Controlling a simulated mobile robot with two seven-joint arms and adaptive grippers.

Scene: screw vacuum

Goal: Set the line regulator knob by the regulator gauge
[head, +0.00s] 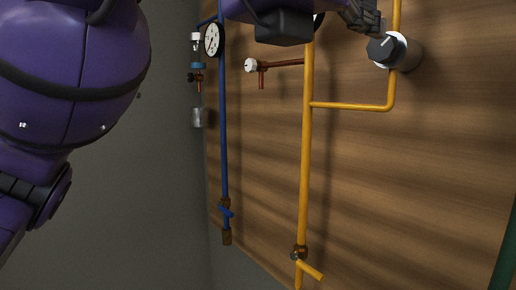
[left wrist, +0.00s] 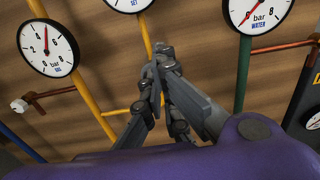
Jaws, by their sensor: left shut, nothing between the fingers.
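The regulator knob (head: 382,50) is dark grey with a white pointer line, on a round white base on the yellow pipe at the upper right of the head view. I cannot make it out in the left wrist view. My left gripper (head: 368,20) is shut and empty, with its tips just above the knob; I cannot tell whether they touch it. It also shows in the left wrist view (left wrist: 162,55). A gauge marked SET (left wrist: 131,3) is mostly cut off at the top, its needle out of view. My right gripper is not in view.
A red-needle bar gauge (left wrist: 47,46) is at the left, and a WATER gauge (left wrist: 259,13) at the upper right. In the head view, a white gauge (head: 212,40) is on the blue pipe (head: 224,130). Yellow pipes (head: 305,150) run down the wooden panel (head: 420,190).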

